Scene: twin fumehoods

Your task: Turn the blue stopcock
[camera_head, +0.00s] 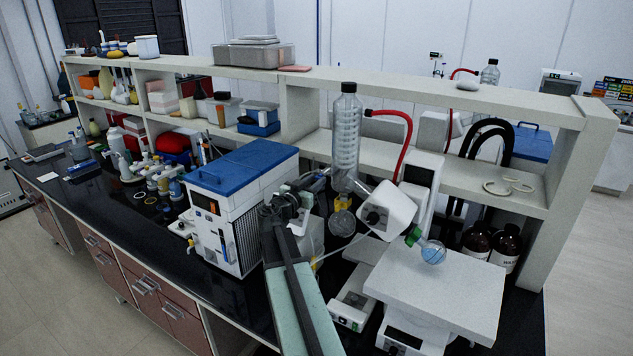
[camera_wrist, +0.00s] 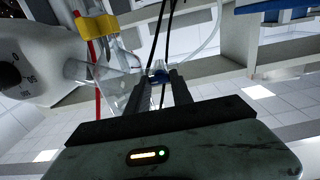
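In the wrist view the blue stopcock (camera_wrist: 158,74) is a small blue piece on clear glassware (camera_wrist: 118,82), below a yellow clip (camera_wrist: 97,26). My gripper (camera_wrist: 162,82) has its two dark fingers apart, with the stopcock between or just beyond their tips. I cannot tell whether the fingers touch it. In the head view my gripper (camera_head: 288,206) is beside the rotary evaporator, left of its glass condenser (camera_head: 346,135). The stopcock cannot be made out there.
A white instrument box with a blue lid (camera_head: 240,165) stands close left of my arm. The white evaporator head (camera_head: 388,208), round flask (camera_head: 432,252) and bath platform (camera_head: 440,290) are to the right. A shelf (camera_head: 450,110) runs behind.

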